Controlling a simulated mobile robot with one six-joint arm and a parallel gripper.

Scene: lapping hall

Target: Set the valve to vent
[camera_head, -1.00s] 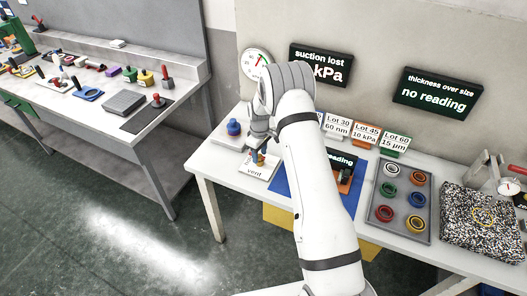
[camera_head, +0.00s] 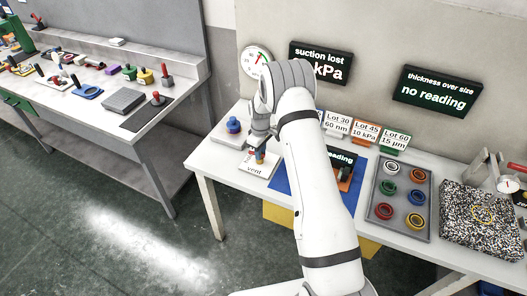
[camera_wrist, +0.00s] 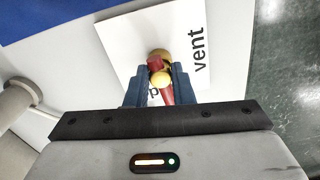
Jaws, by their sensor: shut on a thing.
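The valve sits on a white plate (camera_head: 262,173) near the left end of the white table. The plate also shows in the wrist view (camera_wrist: 125,40), with the word "vent" printed on it and a second label mostly hidden. The valve has a brass body (camera_wrist: 160,54) and a red lever (camera_wrist: 167,95) with a rounded yellowish end. My gripper (camera_wrist: 160,82) is shut on the red lever, its two dark blue fingers on either side. In the head view my gripper (camera_head: 258,153) reaches down over the plate, and my arm hides part of the table behind it.
A blue knob on a white base (camera_head: 233,126) stands just behind the plate. A blue mat (camera_head: 282,181) lies to its right. A grey tray (camera_head: 400,225) holds several coloured rings. A round gauge (camera_head: 256,62) and dark displays (camera_head: 437,91) are on the wall.

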